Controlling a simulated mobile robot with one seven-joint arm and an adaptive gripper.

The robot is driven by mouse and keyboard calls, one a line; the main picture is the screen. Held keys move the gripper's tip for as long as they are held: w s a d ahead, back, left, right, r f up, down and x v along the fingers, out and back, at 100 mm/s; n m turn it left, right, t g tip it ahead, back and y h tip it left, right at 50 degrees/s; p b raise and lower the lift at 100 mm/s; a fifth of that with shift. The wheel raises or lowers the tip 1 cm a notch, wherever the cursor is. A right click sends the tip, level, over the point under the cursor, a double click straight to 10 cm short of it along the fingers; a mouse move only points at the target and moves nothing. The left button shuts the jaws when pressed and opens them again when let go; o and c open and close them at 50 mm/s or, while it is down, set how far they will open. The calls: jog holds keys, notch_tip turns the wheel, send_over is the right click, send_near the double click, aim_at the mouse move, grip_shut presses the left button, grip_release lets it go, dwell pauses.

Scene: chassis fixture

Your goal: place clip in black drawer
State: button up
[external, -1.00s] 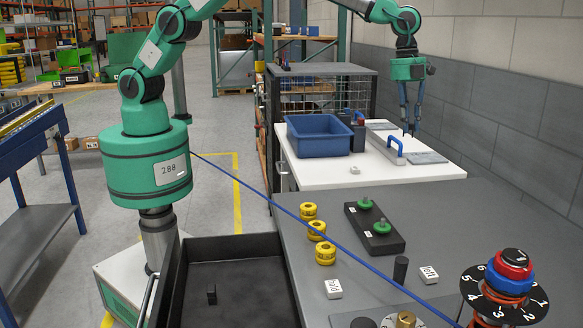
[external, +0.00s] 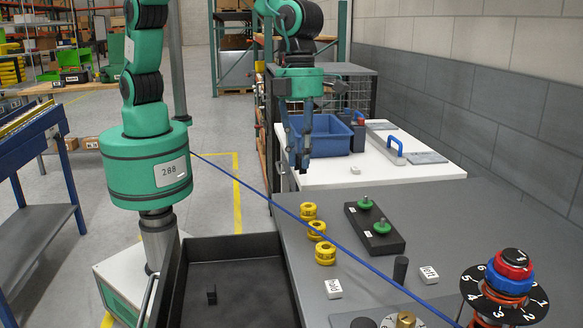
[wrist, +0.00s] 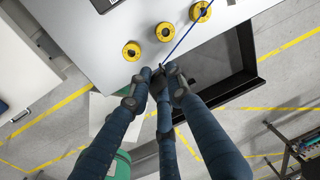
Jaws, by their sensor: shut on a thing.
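The black drawer (external: 234,244) is open at the bottom of the external view, nearer the camera than my gripper. It also shows in the wrist view (wrist: 246,48), right of the fingertips. A small black piece (external: 211,295) stands on its floor.
Yellow rings (external: 317,230) stand on the grey bench right of the drawer, beside a black block (external: 374,228) with green knobs. A blue cable (external: 250,190) runs across the scene. The blue bin (external: 320,142) stands on the white table (external: 400,175).

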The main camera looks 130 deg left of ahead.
jog(key=s+d+f+m, duration=0.1)
jog(key=s+d+m, duration=0.2)
jog(key=s+d, duration=0.7)
send_over(245, 283)
notch_tip(245, 283, down, 16)
jog(key=shift+s+a+f, duration=0.1)
jog(key=shift+a+f, duration=0.15)
jog(key=shift+f, duration=0.25)
jog(key=shift+f+b, duration=0.65)
jog(key=shift+f, duration=2.5)
jog(key=shift+f+b, duration=0.4)
jog(key=shift+f, duration=1.45)
jog(key=shift+f, duration=0.1)
